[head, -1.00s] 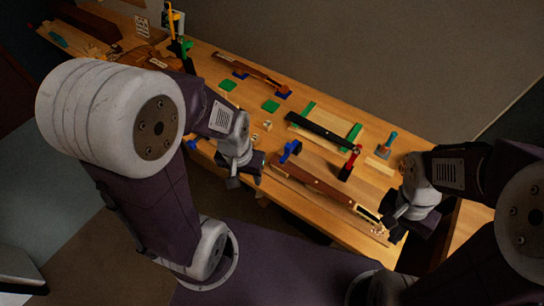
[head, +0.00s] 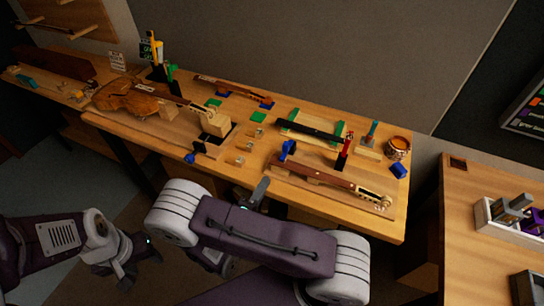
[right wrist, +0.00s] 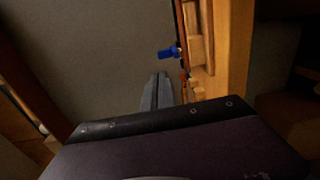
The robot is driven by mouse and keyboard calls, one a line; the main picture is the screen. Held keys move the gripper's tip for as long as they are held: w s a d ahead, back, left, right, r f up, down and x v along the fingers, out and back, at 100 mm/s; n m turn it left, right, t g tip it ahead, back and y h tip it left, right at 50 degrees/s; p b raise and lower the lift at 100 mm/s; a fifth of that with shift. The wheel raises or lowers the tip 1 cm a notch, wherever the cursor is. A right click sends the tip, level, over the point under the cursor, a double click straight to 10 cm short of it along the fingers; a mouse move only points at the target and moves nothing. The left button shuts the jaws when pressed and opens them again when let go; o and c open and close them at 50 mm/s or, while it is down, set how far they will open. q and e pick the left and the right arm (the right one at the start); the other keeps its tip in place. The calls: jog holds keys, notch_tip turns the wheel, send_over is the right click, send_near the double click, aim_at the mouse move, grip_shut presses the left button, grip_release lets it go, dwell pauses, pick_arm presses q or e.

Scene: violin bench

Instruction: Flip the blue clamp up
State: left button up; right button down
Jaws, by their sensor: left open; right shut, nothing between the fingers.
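A blue clamp (head: 288,149) stands upright at the left end of a violin neck (head: 325,180) on the bench, in the head view. Another blue clamp-like piece (head: 191,157) sits at the bench's front edge, near the violin body. My right gripper (head: 259,190) is shut and empty in front of the bench edge, below and left of the upright clamp. Its closed fingers (right wrist: 155,92) show in the right wrist view, with a blue piece (right wrist: 168,53) just beyond; I cannot tell which one. My left gripper (head: 127,268) is open, low at left, away from the bench.
A red clamp (head: 345,150), a black fingerboard (head: 310,130) on green blocks and a small blue block (head: 399,171) are on the bench (head: 385,222). A violin body (head: 135,98) lies at left. A second table (head: 465,235) stands at right.

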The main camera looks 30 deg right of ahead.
aim_at(285, 146)
jog(key=shift+d, duration=0.15)
jog(key=shift+w+d, duration=0.1)
jog(key=p+x, duration=0.3)
jog(key=x, duration=0.9)
jog(key=shift+w+d+r, duration=0.1)
jog(key=shift+d+r, duration=0.05)
jog(key=shift+d, duration=0.1)
jog(key=shift+w+d+p, duration=0.3)
jog(key=shift+w+d, duration=0.15)
jog(key=shift+a, duration=0.1)
